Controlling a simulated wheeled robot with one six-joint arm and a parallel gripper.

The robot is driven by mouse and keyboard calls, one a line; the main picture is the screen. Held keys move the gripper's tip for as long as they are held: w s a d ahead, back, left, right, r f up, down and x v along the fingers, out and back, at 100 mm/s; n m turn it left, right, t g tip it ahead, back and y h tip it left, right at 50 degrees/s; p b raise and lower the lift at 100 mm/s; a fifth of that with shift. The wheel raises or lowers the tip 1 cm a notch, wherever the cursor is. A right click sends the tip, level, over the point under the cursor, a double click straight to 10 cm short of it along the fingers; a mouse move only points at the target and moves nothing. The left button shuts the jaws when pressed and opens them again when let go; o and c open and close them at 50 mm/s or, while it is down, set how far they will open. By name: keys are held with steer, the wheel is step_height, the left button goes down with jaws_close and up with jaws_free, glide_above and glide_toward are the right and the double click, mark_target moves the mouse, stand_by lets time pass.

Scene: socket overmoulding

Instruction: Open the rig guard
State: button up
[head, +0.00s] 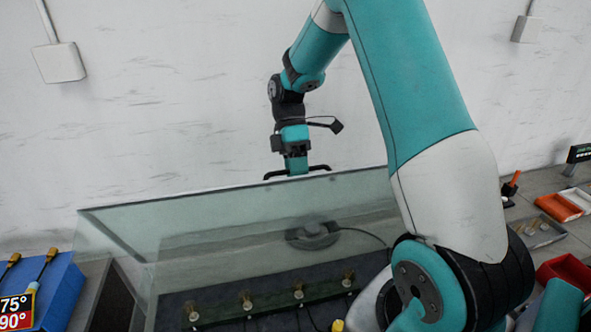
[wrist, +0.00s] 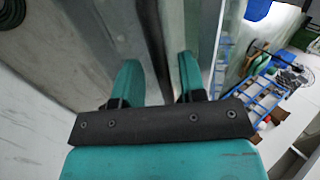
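The rig guard (head: 240,215) is a clear, glass-like box cover over the rig in the head view. Its long upper edge runs across the middle of the picture. A dark bar-shaped handle (head: 322,167) with bent ends shows at this edge. My gripper (head: 296,172) points down at the middle of the handle. In the wrist view the two teal fingers (wrist: 157,68) stand apart, with a dark strip (wrist: 150,35) running between them. Gaps show beside the strip. Contact at the fingertips is hidden in the head view.
Under the guard are a dark bed with a row of brass-coloured pins (head: 299,290) and a round dark part (head: 313,235) with a cable. A blue tray (head: 62,300) stands at left; red bins (head: 566,272) stand at right. The wall is close behind.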

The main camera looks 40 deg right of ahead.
steer(key=p+v, duration=0.5)
steer(key=v, duration=0.7)
steer(key=shift+p, duration=0.4)
stand_by(1.1)
steer(key=s+a+f+m+t+b, duration=0.1)
steer(key=s+a+b, duration=0.2)
steer(key=a, duration=0.3)
steer(key=s+a+f+m+t+b, duration=0.1)
steer(key=s+a+f+b, duration=0.1)
steer(key=a+b, duration=0.3)
steer(key=s+a+f+m+t+b, duration=0.1)
steer(key=s+a+b, duration=0.3)
steer(key=a, duration=0.4)
steer(key=shift+s+a+f, duration=0.25)
steer(key=shift+s+f, duration=0.1)
steer(key=shift+f, duration=0.1)
steer(key=s+a+f+m+t+b, duration=0.1)
steer(key=s+a+f+b, duration=0.1)
steer(key=s, duration=0.2)
steer(key=s+a+f+t+b, duration=0.1)
steer(key=s+a+f+b, duration=0.1)
steer(key=s, duration=0.3)
steer(key=s+a+f+m+y+b, duration=0.1)
steer(key=s+a+f+b, duration=0.1)
steer(key=s+f+b, duration=0.1)
steer(key=shift+s+a+f+m+t+b, duration=0.3)
steer(key=shift+s+a+f+t, duration=0.15)
steer(key=shift+s, duration=0.8)
